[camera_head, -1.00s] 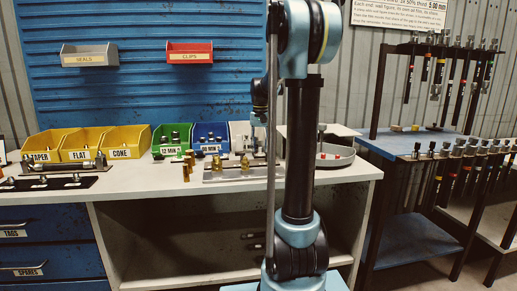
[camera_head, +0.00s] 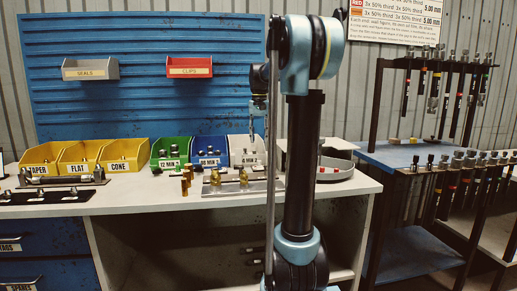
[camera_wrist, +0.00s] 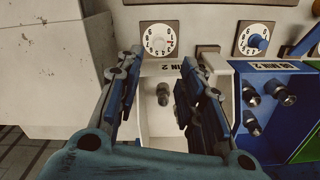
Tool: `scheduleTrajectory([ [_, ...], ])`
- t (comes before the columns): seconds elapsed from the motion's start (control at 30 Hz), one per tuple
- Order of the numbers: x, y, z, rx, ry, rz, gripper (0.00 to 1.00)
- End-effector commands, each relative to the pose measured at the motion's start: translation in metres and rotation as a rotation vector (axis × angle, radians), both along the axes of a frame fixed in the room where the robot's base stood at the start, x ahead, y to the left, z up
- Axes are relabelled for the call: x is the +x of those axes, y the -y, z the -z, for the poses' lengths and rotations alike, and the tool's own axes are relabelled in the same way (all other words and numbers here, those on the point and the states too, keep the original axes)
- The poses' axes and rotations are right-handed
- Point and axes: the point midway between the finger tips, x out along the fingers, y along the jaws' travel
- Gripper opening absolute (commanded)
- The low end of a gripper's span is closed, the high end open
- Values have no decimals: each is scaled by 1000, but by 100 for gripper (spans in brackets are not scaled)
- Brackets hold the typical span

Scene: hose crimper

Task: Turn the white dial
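The white dial (camera_wrist: 158,40) shows at the top of the wrist view as a pale knob on a round numbered face, set on a brown square plate. My gripper (camera_wrist: 160,63) is open and empty, with its fingers spread to either side below the dial in that view, apart from it. In the head view my gripper (camera_head: 252,124) hangs pointing down above the white bin (camera_head: 243,146). The dials cannot be made out in the head view.
A similar dial with a blue knob (camera_wrist: 256,42) is to the right in the wrist view. Between my fingers is the white bin with a fitting (camera_wrist: 163,92) in it. The blue bin (camera_wrist: 270,105) stands beside it. Brass fittings (camera_head: 243,176) stand in front of the bins.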

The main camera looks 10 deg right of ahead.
Motion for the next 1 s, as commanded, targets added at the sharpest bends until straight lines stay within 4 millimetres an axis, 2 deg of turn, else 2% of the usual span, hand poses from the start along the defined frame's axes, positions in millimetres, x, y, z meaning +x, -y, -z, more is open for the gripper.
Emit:
scheduleTrajectory([
  [0.2, 0, 0, -13, 0, 0, 0, 36],
  [0.6, 0, 0, -16, 0, 0, -30, 36],
  [0.77, 0, -1, -29, 0, 0, -213, 36],
  [1.0, -2, -1, -56, 0, 0, -593, 36],
])
